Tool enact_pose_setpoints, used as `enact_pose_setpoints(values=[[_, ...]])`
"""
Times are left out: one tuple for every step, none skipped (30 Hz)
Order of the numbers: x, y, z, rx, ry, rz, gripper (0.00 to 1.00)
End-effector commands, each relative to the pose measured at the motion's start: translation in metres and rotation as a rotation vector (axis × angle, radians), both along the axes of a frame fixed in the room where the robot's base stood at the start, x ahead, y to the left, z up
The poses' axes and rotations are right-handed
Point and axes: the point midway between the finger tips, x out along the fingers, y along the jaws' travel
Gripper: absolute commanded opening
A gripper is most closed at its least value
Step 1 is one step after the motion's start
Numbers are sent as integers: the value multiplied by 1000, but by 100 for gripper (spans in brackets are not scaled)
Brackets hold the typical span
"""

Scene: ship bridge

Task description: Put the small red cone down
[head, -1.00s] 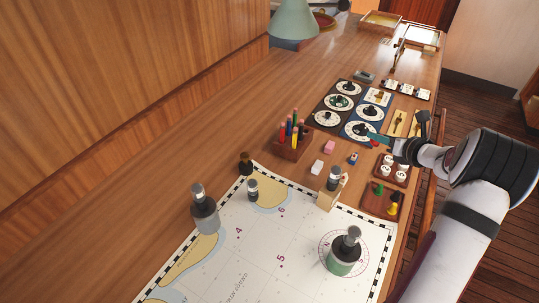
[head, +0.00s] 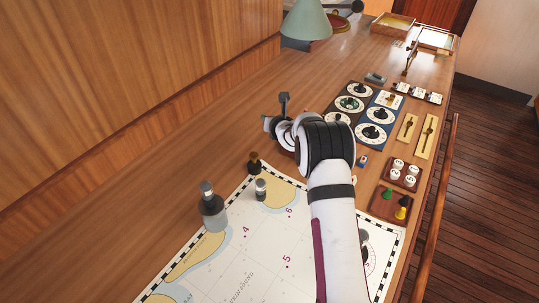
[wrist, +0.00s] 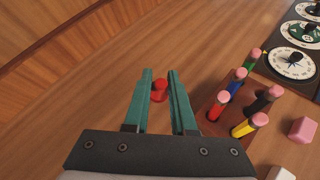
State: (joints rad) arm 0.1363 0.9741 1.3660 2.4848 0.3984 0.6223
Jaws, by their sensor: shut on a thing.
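The small red cone (wrist: 159,90) shows in the wrist view between the two green fingers of my gripper (wrist: 160,76). My gripper is shut on it. Bare wooden desk (wrist: 90,110) lies below and around the cone; I cannot tell whether the cone touches it. In the head view my gripper (head: 268,124) is over the desk near the wooden wall, beyond the chart, and the cone is hidden there.
A wooden pencil holder (wrist: 210,115) with several pencils stands just right of my gripper. Round dials (wrist: 293,62) and pink and white blocks lie farther right. A chart (head: 230,255) with bottles and a dark brown pawn (head: 254,163) lies nearer. Desk left of my gripper is clear.

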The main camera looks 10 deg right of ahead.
Motion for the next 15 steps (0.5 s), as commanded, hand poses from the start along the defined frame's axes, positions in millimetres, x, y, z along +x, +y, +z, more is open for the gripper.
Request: enact_pose_setpoints(values=[[0, 0, -7, 1, 1, -1, 0], [0, 0, -12, 1, 1, -1, 0], [0, 0, -19, 1, 1, -1, 0], [0, -1, -22, 0, 0, -1, 0], [0, -1, -26, 0, 0, -1, 0], [0, -1, -35, 2, 1, -1, 0], [-1, -1, -43, 0, 3, 0, 0], [-1, -1, -52, 2, 3, -1, 0], [-1, -1, -62, 1, 2, -1, 0], [-1, -1, -70, 1, 2, -1, 0], [0, -1, -76, 1, 1, -1, 0], [0, -1, -82, 1, 1, -1, 0], [0, -1, -87, 0, 0, -1, 0], [0, -1, -93, 1, 1, -1, 0], [-1, -1, -102, 1, 1, -1, 0]])
